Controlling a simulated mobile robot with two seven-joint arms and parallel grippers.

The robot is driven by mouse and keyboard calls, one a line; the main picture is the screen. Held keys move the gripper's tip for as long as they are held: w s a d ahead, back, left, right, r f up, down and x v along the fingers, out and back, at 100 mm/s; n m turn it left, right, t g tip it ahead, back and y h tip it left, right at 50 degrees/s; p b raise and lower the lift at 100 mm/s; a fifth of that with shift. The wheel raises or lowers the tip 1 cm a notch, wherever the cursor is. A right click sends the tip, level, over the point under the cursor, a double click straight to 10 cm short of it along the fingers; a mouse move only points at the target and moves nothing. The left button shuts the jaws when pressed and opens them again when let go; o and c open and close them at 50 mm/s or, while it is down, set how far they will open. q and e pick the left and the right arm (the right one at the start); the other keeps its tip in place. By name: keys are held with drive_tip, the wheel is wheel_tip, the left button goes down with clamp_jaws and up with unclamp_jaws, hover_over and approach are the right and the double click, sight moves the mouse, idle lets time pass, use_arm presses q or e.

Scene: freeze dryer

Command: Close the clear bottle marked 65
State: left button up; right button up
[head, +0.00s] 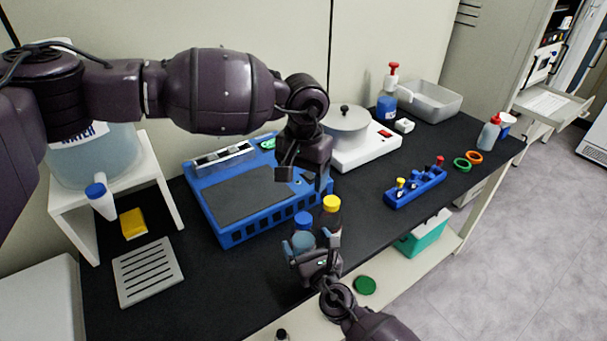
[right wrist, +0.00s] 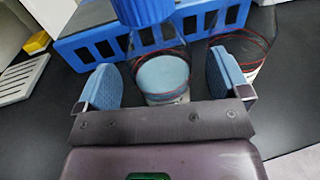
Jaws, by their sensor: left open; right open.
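A clear bottle with pale blue contents (head: 303,241) stands near the table's front edge; a blue cap (head: 303,219) is at its top. In the right wrist view the bottle (right wrist: 163,80) lies between the fingers, with the blue cap (right wrist: 143,10) above. I cannot tell whether the cap is seated, and no 65 is readable. My right gripper (head: 311,246) is open, its blue-padded fingers on either side of the bottle, with gaps visible. My left gripper (head: 303,176) is open and empty above and behind the bottle.
A yellow-capped bottle (head: 331,216) stands close right of the clear one. A blue machine (head: 222,222) is behind. A blue rack (head: 414,189), green ring (head: 461,163) and orange ring (head: 474,157) lie farther right. The black tabletop (head: 225,285) is free at front left.

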drive_tip(key=v, duration=0.9)
drive_tip(key=shift+s, duration=0.35)
drive_tip(key=shift+d, duration=0.1)
